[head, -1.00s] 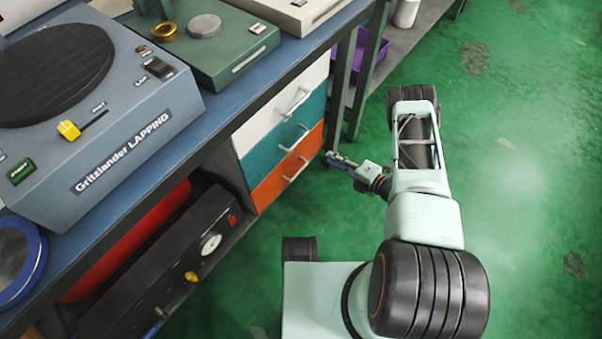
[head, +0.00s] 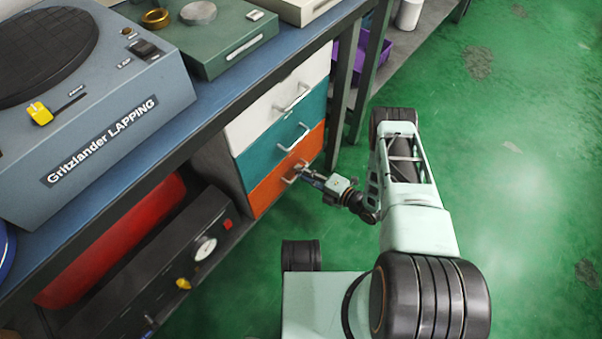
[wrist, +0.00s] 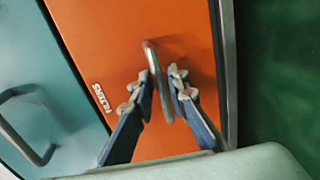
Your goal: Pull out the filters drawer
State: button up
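The filters drawer is the orange bottom drawer (head: 268,184) of a three-drawer unit under the bench, and it looks closed. Its front fills much of the wrist view (wrist: 125,40), where the label "FILTERS" (wrist: 101,97) shows. The drawer's metal bar handle (wrist: 153,72) stands out from the front. My gripper (wrist: 162,80) is open, with one finger on each side of the handle; I cannot tell whether either finger touches it. In the head view my gripper (head: 303,172) is at the orange drawer's handle and partly covers it.
Above the orange drawer are a teal drawer (head: 308,112) and a white drawer (head: 262,110), both closed. A bench leg (head: 340,95) stands close to the right of the unit. A black box with a gauge (head: 140,268) is on the lower shelf at left. Green floor (head: 530,190) is clear at right.

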jog(key=shift+w+a, duration=0.25)
jog(key=shift+c, duration=0.7)
grip_shut()
